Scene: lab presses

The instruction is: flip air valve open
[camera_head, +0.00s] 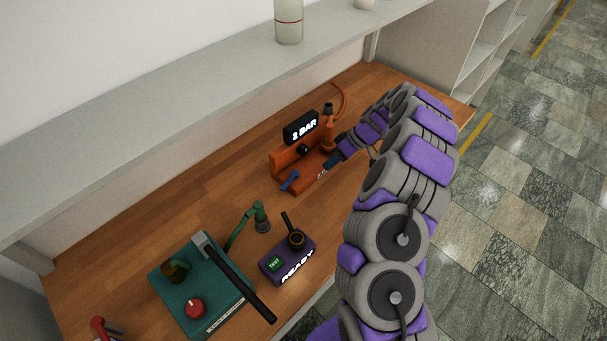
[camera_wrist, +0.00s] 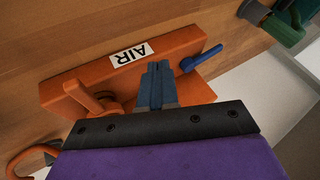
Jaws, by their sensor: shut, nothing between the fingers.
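An orange air unit (camera_head: 283,163) stands on the wooden bench, with a black display (camera_head: 301,127) reading "2 BAR". A blue lever (camera_head: 289,181) sits at its front left end. In the wrist view the same blue lever (camera_wrist: 202,56) lies slanted at the unit's upper right, beside the white "AIR" label (camera_wrist: 131,55). My gripper (camera_wrist: 156,72) is shut and empty over the orange base, just left of the lever in that view. A small gap seems to separate them; contact cannot be told. In the head view my gripper (camera_head: 332,160) is right of the lever, partly hard to make out.
An orange lever (camera_wrist: 84,97) is on the unit's left in the wrist view. A grey shelf (camera_head: 200,120) overhangs the bench's back.

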